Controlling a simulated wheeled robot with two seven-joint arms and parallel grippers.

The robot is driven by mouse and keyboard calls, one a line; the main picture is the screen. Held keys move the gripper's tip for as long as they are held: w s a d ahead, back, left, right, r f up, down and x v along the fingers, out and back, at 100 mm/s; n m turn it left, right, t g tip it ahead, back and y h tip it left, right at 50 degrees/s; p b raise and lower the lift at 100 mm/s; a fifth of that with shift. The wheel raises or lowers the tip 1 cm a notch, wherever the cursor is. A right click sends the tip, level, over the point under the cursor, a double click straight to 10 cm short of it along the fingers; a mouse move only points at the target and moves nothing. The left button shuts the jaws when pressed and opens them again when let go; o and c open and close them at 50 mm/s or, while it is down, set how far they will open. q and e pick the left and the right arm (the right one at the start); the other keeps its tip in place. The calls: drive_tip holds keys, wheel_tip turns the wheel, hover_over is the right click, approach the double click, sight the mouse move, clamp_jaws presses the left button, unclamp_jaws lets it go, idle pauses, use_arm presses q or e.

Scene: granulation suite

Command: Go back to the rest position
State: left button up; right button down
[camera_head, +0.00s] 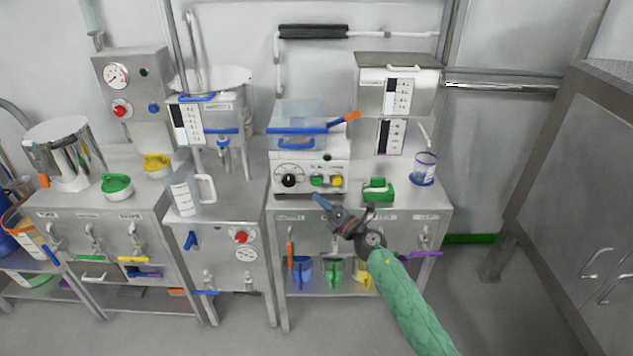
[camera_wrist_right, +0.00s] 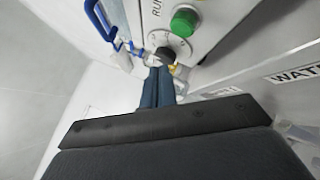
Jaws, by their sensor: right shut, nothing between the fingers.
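My right gripper (camera_head: 318,198) is shut and empty. In the head view its arm, in a green sleeve, comes in from the lower right, and the fingertips are in front of the white control box (camera_head: 309,180) on the bench. In the right wrist view the closed blue fingers (camera_wrist_right: 158,88) point toward the panel, near a dark knob (camera_wrist_right: 166,54) and a green button (camera_wrist_right: 184,21). I cannot tell whether the fingertips touch the panel. My left gripper is not in view.
A clear jug (camera_head: 184,192) stands to the left. Coloured scoops hang under the bench edge. A grey cabinet (camera_head: 583,180) closes off the right; floor between is clear.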

idle(0.3)
